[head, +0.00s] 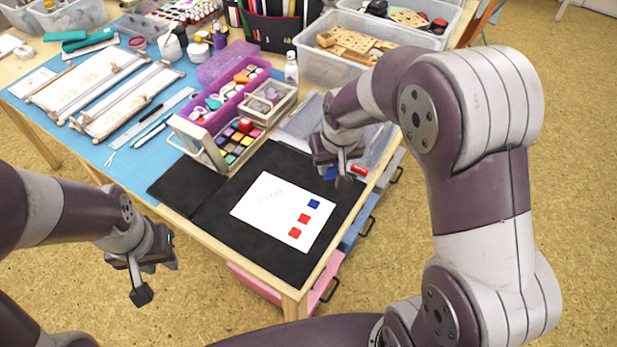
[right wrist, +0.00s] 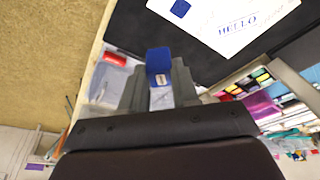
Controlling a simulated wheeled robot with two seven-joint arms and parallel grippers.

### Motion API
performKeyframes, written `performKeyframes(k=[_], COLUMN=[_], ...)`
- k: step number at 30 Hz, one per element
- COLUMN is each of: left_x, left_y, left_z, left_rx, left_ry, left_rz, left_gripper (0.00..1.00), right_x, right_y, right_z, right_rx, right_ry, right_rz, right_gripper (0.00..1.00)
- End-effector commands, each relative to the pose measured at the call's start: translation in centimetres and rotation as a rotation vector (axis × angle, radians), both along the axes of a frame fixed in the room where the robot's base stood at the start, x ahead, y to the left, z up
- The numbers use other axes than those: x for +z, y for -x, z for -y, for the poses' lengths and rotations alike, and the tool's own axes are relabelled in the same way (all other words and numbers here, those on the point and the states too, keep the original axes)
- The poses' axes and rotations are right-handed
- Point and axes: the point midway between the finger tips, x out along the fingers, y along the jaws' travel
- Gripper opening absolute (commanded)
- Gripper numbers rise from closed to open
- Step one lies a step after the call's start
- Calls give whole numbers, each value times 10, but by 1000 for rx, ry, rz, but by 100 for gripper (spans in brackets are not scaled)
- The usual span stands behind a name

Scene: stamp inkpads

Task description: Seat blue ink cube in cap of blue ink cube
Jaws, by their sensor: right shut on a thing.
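The blue ink cube (right wrist: 159,62) is between the fingertips of my right gripper (right wrist: 160,85), which is shut on it, in the right wrist view. Its face is blue, with a pale part lower between the fingers. In the head view a bit of the cube's blue (head: 330,173) shows below my right gripper (head: 342,174), above the far right part of the black mat. I cannot make out the cap of the blue ink cube for certain. My left gripper (head: 152,280) is empty with its fingers apart, off the table's near left edge.
A white paper (head: 268,212) with blue and red stamped squares lies on the black mat (head: 230,242). A box of coloured ink cubes (head: 212,157) stands left of it. A red item (head: 358,170) lies near the right edge, by clear trays. The mat's near part is clear.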

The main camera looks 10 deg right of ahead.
Motion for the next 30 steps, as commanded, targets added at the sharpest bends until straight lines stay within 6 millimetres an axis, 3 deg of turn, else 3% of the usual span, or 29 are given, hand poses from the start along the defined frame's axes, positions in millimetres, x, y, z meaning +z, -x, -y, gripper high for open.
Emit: performKeyframes(k=[3, 8, 16, 27, 28, 30], left_x=[-3, -3, -8, -10, -10, -9], left_y=[0, 0, 0, 0, 0, 0], left_z=[0, 0, 0, 0, 0, 0], left_rx=[0, 0, 0, 0, 0, 0], left_ry=[0, 0, 0, 0, 0, 0], left_rz=[0, 0, 0, 0, 0, 0], left_gripper=[32, 32, 32, 32, 32, 32], right_x=[-20, -31, -70, -76, -75, -74], right_y=[-24, -41, -43, -43, -43, -43], right_z=[-17, -27, -28, -28, -28, -28], right_rx=[3, -1, -2, -2, -2, -2], right_ry=[1, 0, -1, -1, -1, -1], right_rz=[-2, -1, -2, 0, 0, 0], right_gripper=[8, 8, 8, 8, 39, 55])
